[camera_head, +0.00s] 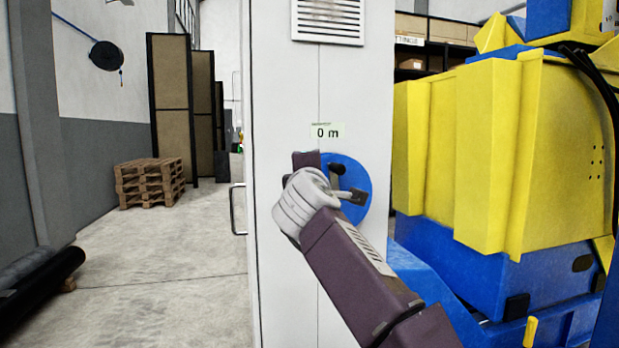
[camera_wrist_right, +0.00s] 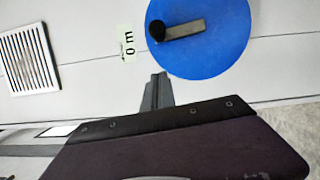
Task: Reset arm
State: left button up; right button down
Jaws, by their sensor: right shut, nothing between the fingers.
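My right arm reaches in from the lower right in the head view. Its gripper (camera_head: 357,196) is in front of the blue disc on the white cabinet. In the wrist view the right gripper's fingers (camera_wrist_right: 157,90) are together and empty, just beside the edge of the blue disc (camera_wrist_right: 215,45). A grey lever with a black knob (camera_wrist_right: 178,30) is on the disc, apart from the fingers in that picture. In the head view the knob (camera_head: 337,168) shows above the gripper, and the arm hides part of the disc (camera_head: 352,172). My left gripper is not in view.
The white cabinet (camera_head: 284,120) carries a "0 m" label (camera_head: 325,132) and a vent (camera_head: 328,20). A large yellow and blue machine (camera_head: 490,150) stands close on the right. Wooden pallets (camera_head: 149,182) stand at the back left. The floor (camera_head: 165,270) left of the cabinet is clear.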

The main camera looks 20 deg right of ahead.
jog(key=v, duration=0.5)
jog(key=d+f+g+h+b, duration=0.1)
jog(key=d+f+g+h, duration=0.15)
jog(key=d+f, duration=0.4)
notch_tip(320, 180, down, 29)
jog(key=w+a+n+g+y, duration=0.1)
jog(key=n+y, duration=0.2)
jog(key=n, duration=1.2)
jog(key=a+n+g+y, duration=0.1)
jog(key=a+n+y, duration=0.15)
jog(key=n, duration=1.15)
jog(key=s+a+f+n+g+y, duration=0.25)
jog(key=s+f+n+g, duration=0.45)
jog(key=s+f+n, duration=0.85)
jog(key=s+d+f+n+g, duration=0.2)
jog(key=s+f+n+g, duration=0.4)
jog(key=s+n, duration=0.5)
notch_tip(320, 180, up, 37)
jog(key=t+p, duration=0.1)
jog(key=p, duration=3.7)
jog(key=shift+w+a+f, duration=0.15)
jog(key=shift+w+f, duration=0.05)
jog(key=shift+w, duration=0.15)
